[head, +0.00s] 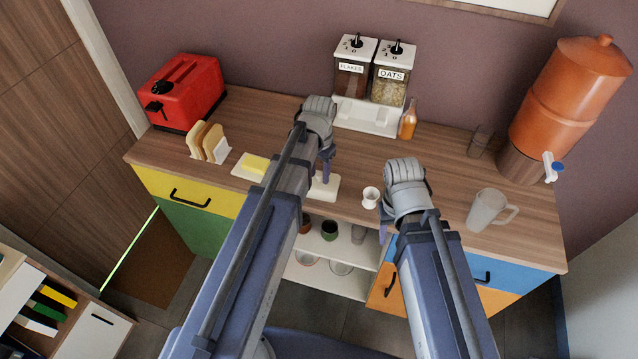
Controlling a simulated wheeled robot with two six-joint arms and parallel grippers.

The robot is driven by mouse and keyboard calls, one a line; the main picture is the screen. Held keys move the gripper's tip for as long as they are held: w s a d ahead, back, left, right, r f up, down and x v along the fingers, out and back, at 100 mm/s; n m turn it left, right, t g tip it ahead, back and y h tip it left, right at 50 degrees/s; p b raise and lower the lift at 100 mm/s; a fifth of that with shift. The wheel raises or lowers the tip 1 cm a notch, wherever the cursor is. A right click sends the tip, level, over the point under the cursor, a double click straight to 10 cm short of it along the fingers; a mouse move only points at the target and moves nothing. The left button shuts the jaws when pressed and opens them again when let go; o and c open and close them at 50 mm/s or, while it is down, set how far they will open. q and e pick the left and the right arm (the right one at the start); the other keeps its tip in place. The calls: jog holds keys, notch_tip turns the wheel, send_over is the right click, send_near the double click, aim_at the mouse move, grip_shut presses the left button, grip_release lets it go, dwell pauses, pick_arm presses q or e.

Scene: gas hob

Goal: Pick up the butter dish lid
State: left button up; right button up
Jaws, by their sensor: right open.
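A yellow block of butter (255,162) sits on a white dish (241,172) on the left part of the counter, with no lid over it. A low white piece (328,190), which looks like the butter dish lid, lies on the counter near its front edge, partly hidden by my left arm. My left gripper (326,172) points down right at this white piece; its fingers overlap in the view, so I cannot tell whether they touch it or are shut. My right gripper (386,222) is open at the counter's front edge, its fingers mostly hidden by its own wrist.
A white cup (371,197) stands between the two grippers. A glass mug (489,210) is on the right. Behind are a toast rack (208,143), red toaster (185,92), cereal dispenser (368,113), amber bottle (408,121) and terracotta water dispenser (565,100). Open shelves lie below the counter.

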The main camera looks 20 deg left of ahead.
aim_at(319, 174)
pick_arm(q)
grip_shut()
jog(key=shift+r, duration=0.1)
dwell(0.5)
notch_tip(319, 174, up, 10)
jog(key=p, duration=1)
